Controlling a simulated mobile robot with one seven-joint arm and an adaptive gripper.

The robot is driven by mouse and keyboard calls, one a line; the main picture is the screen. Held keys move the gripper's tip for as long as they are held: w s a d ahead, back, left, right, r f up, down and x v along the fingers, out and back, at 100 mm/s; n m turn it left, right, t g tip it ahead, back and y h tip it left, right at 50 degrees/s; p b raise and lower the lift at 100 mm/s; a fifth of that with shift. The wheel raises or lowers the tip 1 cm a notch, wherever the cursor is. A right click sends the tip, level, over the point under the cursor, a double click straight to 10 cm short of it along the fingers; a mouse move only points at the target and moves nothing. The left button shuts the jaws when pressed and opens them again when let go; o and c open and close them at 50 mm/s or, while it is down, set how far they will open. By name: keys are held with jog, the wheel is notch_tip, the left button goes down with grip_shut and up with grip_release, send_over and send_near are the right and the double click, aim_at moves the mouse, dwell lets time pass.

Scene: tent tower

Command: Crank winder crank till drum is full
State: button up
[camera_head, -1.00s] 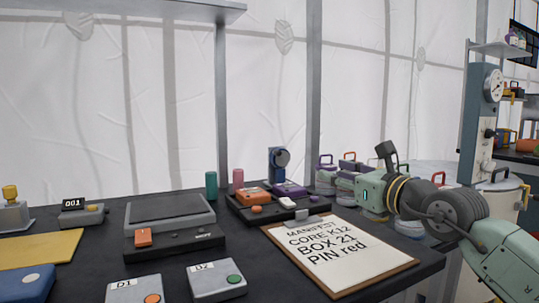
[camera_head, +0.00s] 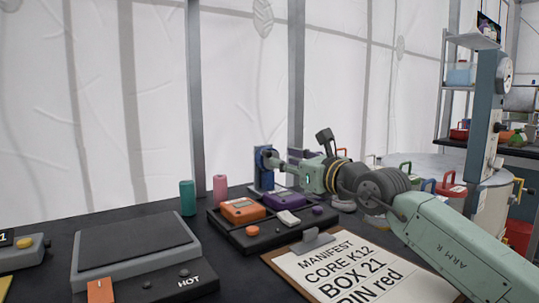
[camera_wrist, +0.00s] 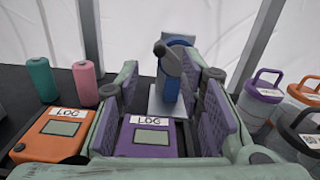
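The winder is a small blue device on a grey base at the back of the bench. It shows in the head view (camera_head: 261,172) and the wrist view (camera_wrist: 187,83). Its grey crank arm and knob (camera_wrist: 166,57) face my gripper, in front of the blue body. My gripper (camera_head: 283,161) reaches toward the winder from the right. In the wrist view its two purple-padded fingers (camera_wrist: 166,92) are apart, with the crank seen beyond and between them. I cannot tell whether either finger touches the crank. How full the drum is cannot be made out.
Teal (camera_head: 187,197) and pink (camera_head: 220,188) spools stand left of the winder. A clipboard (camera_head: 345,268) lies in front. Lidded containers with handles (camera_wrist: 261,97) stand to the right.

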aim_at(270, 156)
jog(key=x, duration=0.7)
jog(key=shift+p, duration=0.3)
jog(key=shift+c, duration=0.6)
grip_shut()
